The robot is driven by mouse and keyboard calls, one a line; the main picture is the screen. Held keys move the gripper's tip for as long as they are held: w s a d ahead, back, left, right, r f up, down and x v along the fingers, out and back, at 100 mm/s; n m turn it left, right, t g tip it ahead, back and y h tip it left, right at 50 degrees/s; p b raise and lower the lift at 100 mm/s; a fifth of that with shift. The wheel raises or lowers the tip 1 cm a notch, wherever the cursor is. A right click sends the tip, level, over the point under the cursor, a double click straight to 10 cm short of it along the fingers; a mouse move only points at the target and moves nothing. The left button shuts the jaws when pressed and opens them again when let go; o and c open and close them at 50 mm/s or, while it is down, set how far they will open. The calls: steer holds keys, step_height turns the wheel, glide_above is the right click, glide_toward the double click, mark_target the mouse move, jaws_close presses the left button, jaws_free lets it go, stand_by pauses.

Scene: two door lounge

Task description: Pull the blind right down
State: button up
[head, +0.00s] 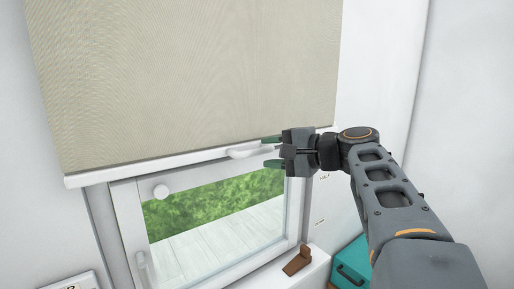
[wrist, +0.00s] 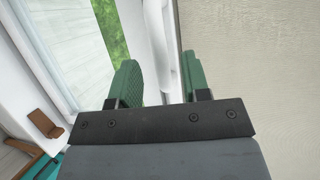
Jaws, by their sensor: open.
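The beige blind (head: 195,75) hangs over the upper part of the window and also fills the right of the wrist view (wrist: 255,70). A white bottom bar (head: 120,174) runs along its lower edge. A white pull handle (head: 244,152) sticks out from that bar. My gripper (head: 270,152) is open at the right end of the handle, with one green finger above its level and one below. In the wrist view, the white handle (wrist: 163,60) shows between the open fingers (wrist: 161,82). I cannot tell whether either finger touches it.
A brown wedge (head: 297,261) lies on the white ledge at lower right. A teal box (head: 350,264) stands beside it.

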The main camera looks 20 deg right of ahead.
mark_target(260, 152)
steer(key=shift+p+x, duration=0.45)
steer(key=shift+x, duration=1.7)
jaws_close()
